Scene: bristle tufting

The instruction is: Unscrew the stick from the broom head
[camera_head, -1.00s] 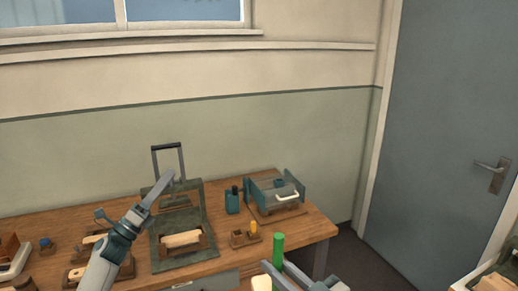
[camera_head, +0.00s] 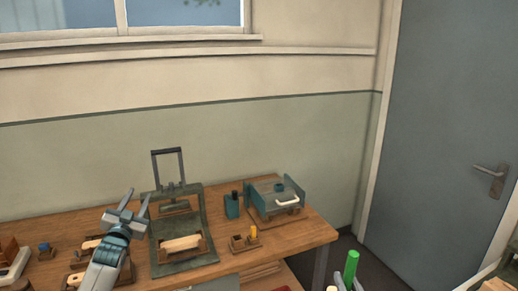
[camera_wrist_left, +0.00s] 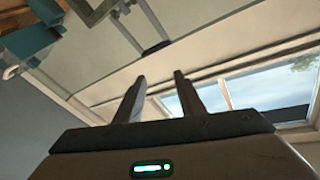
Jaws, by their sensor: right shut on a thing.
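A green stick (camera_head: 351,268) stands slightly tilted at the bottom edge, right of the bench; only its upper end shows. My right gripper (camera_head: 342,286) is barely in view at the bottom edge, shut on the green stick; most of it is cut off. I cannot make out the broom head the stick belongs to. My left gripper (camera_head: 136,203) is raised over the bench's left part, fingers apart and pointing up. In the left wrist view its two fingers (camera_wrist_left: 158,92) are spread with nothing between them.
A wooden bench (camera_head: 307,236) runs along the wall. It carries a dark press stand (camera_head: 160,207) with a pale wooden block (camera_head: 180,244), a teal box with a white handle (camera_head: 287,202), a teal bottle (camera_head: 232,207) and a small holder (camera_head: 244,243). A grey door (camera_head: 450,130) is at right.

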